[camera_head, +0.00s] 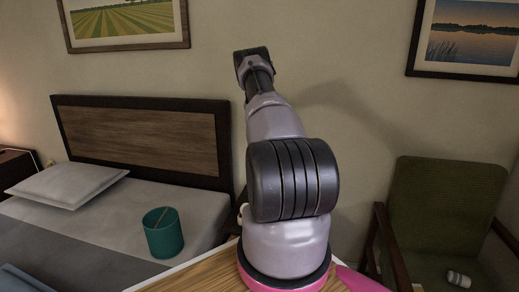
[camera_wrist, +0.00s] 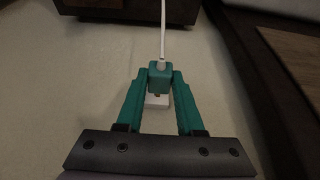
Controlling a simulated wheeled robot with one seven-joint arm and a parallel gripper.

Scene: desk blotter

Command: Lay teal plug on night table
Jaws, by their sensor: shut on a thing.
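In the wrist view, my gripper (camera_wrist: 158,88) has its teal fingers closed on the teal plug (camera_wrist: 158,70). A white cord runs up from the plug, and a white piece shows just below it between the fingers. The plug is held clear of any furniture I can make out. In the head view, what looks like the night table (camera_head: 14,167) is dark wood at the far left edge, beside the bed, and only partly in frame. My arm reaches up and away in the middle of that view; the plug and fingertips cannot be made out there.
The bed (camera_head: 100,222) with a dark headboard (camera_head: 150,145) fills the left. A teal cup (camera_head: 163,240) with a stick stands near a wooden top (camera_head: 190,279). A green armchair (camera_head: 440,215) is at right. Dark furniture (camera_wrist: 285,100) borders the wrist view's right side.

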